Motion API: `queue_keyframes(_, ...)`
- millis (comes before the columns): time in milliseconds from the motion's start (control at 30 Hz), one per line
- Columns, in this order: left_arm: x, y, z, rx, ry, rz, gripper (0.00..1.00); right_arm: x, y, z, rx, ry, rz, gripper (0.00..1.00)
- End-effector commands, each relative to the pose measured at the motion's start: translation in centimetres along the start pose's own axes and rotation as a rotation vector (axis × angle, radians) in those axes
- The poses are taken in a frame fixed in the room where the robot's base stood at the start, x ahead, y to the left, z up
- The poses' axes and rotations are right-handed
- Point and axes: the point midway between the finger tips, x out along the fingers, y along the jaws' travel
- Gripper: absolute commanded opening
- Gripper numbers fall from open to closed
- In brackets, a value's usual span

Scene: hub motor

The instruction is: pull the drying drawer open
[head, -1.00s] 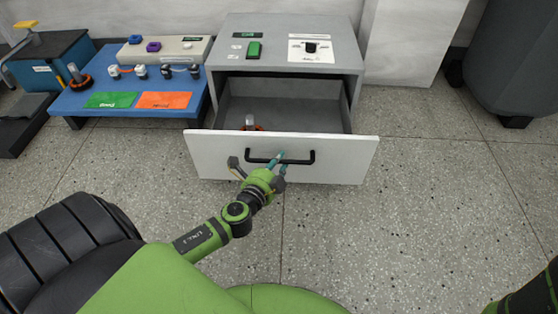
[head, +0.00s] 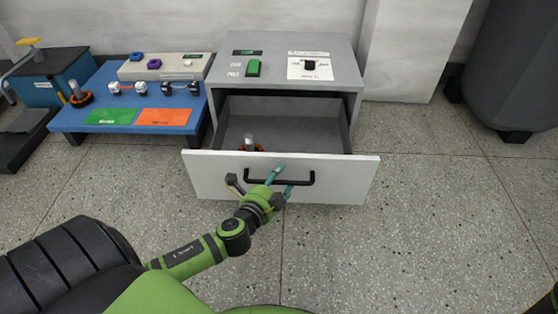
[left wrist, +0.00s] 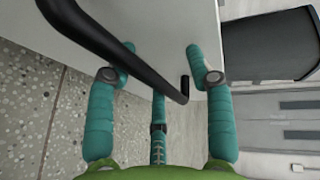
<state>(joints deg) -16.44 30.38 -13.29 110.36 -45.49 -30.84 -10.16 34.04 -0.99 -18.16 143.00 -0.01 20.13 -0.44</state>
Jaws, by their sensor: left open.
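The drying drawer (head: 220,178) is a light grey front panel with a black bar handle (head: 300,182). It stands pulled out from the grey cabinet (head: 355,75), so its inside shows. My left gripper (head: 282,179) is at the handle, with its teal fingers spread open. In the left wrist view the black handle (left wrist: 135,62) runs between the open fingers of the left gripper (left wrist: 157,70). Whether a finger touches the bar I cannot tell. A part with an orange ring and upright pin (head: 250,143) sits inside the drawer. My right gripper is not in view.
A blue bench (head: 70,118) left of the cabinet holds a green card (head: 103,116), an orange card (head: 162,117) and several small parts. A green switch (head: 253,68) is on the cabinet top. A dark bin (head: 515,65) stands at the right. Speckled floor is clear in front.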

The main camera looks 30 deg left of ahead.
Motion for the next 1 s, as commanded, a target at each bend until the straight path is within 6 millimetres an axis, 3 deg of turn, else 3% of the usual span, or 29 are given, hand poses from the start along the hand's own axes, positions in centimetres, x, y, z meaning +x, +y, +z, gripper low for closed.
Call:
queue_keyframes(33,0.1,-4.7,-0.1,0.024,0.005,-0.075,0.46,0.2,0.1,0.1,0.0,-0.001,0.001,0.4)
queue_keyframes(100,-0.2,-6.2,-0.1,0.029,0.002,-0.08,0.46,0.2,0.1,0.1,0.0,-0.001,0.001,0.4)
queue_keyframes(300,-0.9,-8.9,-0.4,0.029,0.0,-0.078,0.46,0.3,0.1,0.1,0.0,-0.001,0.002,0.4)
queue_keyframes(467,-1.1,-9.6,-0.5,0.028,0.002,-0.076,0.46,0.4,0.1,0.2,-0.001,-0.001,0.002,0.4)
queue_keyframes(667,-1.1,-9.7,-0.6,0.029,0.005,-0.077,0.46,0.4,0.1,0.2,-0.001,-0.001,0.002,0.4)
queue_keyframes(700,-0.9,-2.0,0.3,0.024,-0.018,0.093,0.46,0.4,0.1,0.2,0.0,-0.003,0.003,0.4)
queue_keyframes(1000,-2.4,-1.8,0.3,0.019,-0.018,0.096,0.46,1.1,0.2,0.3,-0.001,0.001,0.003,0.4)
